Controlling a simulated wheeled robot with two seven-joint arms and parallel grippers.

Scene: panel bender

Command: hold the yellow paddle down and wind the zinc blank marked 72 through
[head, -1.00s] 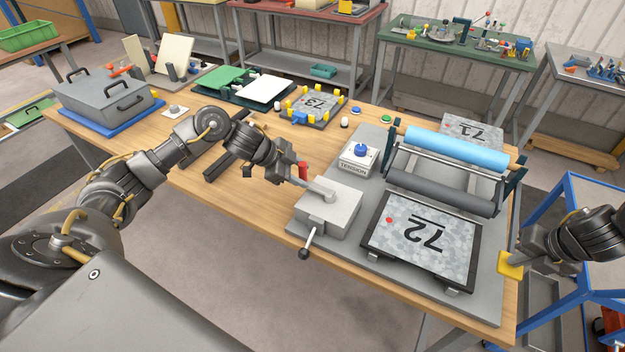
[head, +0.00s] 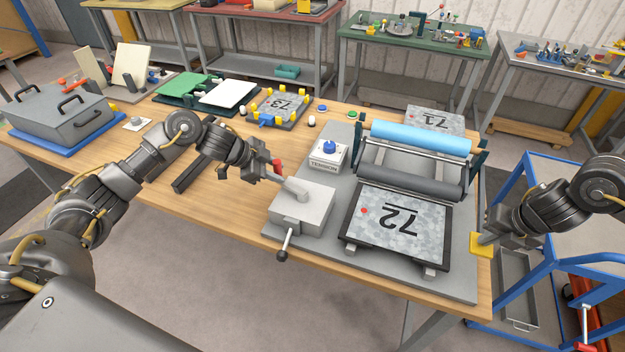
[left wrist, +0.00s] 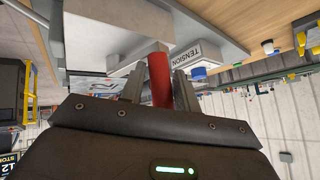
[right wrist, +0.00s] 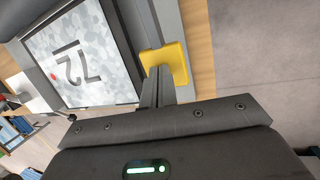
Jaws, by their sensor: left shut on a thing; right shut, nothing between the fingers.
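The zinc blank marked 72 (head: 422,240) lies flat on a dark-edged feed tray in front of the rollers, its number upside down in the head view. A blue roller (head: 415,138) sits above a grey roller (head: 410,180). My left gripper (head: 276,170) is shut on the red crank handle (left wrist: 159,80), which is joined by a grey arm to the gearbox (head: 303,208). My right gripper (head: 483,239) is shut and empty, its fingertips at the yellow paddle (right wrist: 173,64) on the machine's right edge; they appear to touch it. Pressing depth cannot be told.
A tension box with blue knob (head: 328,150) stands left of the rollers. A black-knobbed lever (head: 283,254) hangs off the gearbox front. Plate 71 (head: 435,115) lies behind the rollers, plate 73 (head: 278,108) further left. A blue cart (head: 560,270) stands at right.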

